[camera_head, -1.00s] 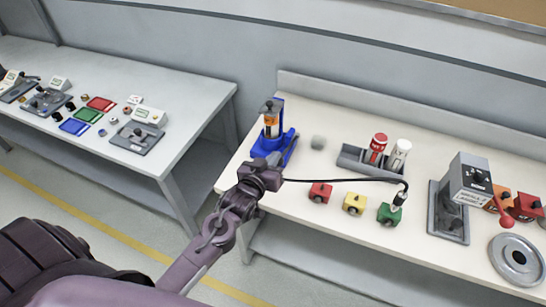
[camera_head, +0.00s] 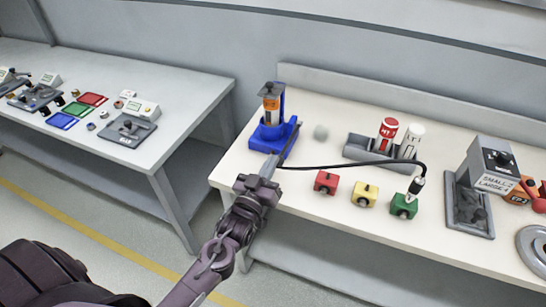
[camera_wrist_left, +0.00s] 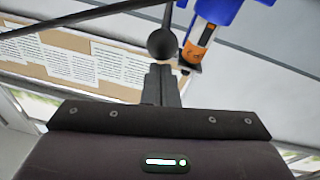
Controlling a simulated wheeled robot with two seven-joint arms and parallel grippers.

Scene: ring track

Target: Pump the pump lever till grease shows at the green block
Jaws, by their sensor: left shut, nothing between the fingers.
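The blue grease pump (camera_head: 272,135) with its orange-labelled cartridge (camera_head: 271,104) stands at the near left of the bench. Its dark lever (camera_head: 289,145) slants down toward my left gripper (camera_head: 268,166). In the left wrist view the lever's round black knob (camera_wrist_left: 162,43) is just beyond the shut, empty fingertips (camera_wrist_left: 161,68); I cannot tell whether they touch. The pump's orange cartridge (camera_wrist_left: 198,43) shows there too. A black hose (camera_head: 345,166) runs to a fitting on the green block (camera_head: 404,206). No grease can be made out there. My right gripper is out of view.
The red block (camera_head: 326,183) and yellow block (camera_head: 364,194) stand beside the green one. A grey tray (camera_head: 362,147) holds red and white cans behind the hose. A grey box sign (camera_head: 494,165) stands right. Another bench (camera_head: 175,100) is at left across a gap.

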